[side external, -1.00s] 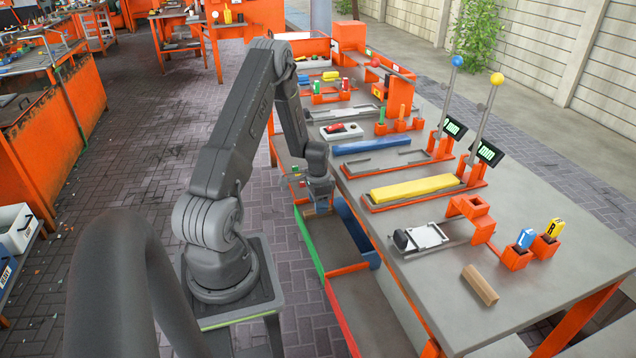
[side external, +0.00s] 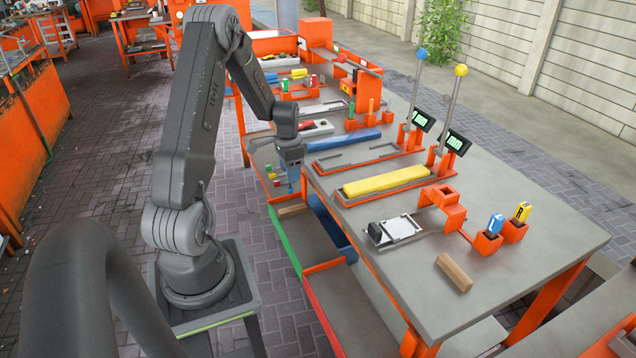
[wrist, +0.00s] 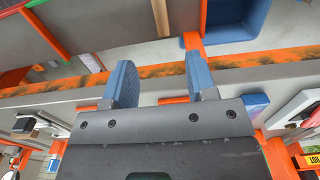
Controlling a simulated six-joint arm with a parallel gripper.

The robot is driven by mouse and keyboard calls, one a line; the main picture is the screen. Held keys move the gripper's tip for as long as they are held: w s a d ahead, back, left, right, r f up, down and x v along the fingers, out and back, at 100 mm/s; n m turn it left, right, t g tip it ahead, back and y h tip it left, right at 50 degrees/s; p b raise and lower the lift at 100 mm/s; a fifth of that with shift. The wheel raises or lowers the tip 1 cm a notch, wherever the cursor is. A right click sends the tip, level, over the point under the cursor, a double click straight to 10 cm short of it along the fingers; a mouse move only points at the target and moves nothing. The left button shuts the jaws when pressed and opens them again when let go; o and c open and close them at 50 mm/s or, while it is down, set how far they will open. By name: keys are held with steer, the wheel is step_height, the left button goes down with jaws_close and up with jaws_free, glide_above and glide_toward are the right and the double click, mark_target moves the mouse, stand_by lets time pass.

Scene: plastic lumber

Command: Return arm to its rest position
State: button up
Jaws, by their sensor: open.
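My gripper (side external: 291,182) hangs pointing down above the long bins at the near-left edge of the workbench. In the wrist view its two blue-padded jaws (wrist: 163,84) stand apart with nothing between them. A tan wooden-looking block (side external: 293,210) lies in the green-walled bin (side external: 284,243), below my gripper and apart from it. My arm is bent, with its elbow high over its pedestal. No marker of a rest position shows.
The workbench (side external: 520,215) beside the gripper holds a yellow bar (side external: 386,181), a blue bar (side external: 345,140), another tan block (side external: 454,272) and two upright poles with balls. A red-walled bin (side external: 325,312) is nearer. The floor left of my arm is clear.

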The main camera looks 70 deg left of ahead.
steer(key=w+d+r+t+y, duration=0.1)
steer(key=w+d+r, duration=0.1)
steer(key=d+r, duration=0.65)
steer(key=w+d+r+t, duration=0.1)
steer(key=w+d+r, duration=0.1)
steer(key=d+r, duration=0.7)
steer(key=s+d+r+t, duration=0.1)
steer(key=s+d+r, duration=0.2)
steer(key=s+d, duration=0.3)
steer(key=s+d+r+t+h, duration=0.1)
steer(key=s+d, duration=0.5)
steer(key=d, duration=0.6)
step_height(320, 180, up, 2)
steer(key=shift+t, duration=0.8)
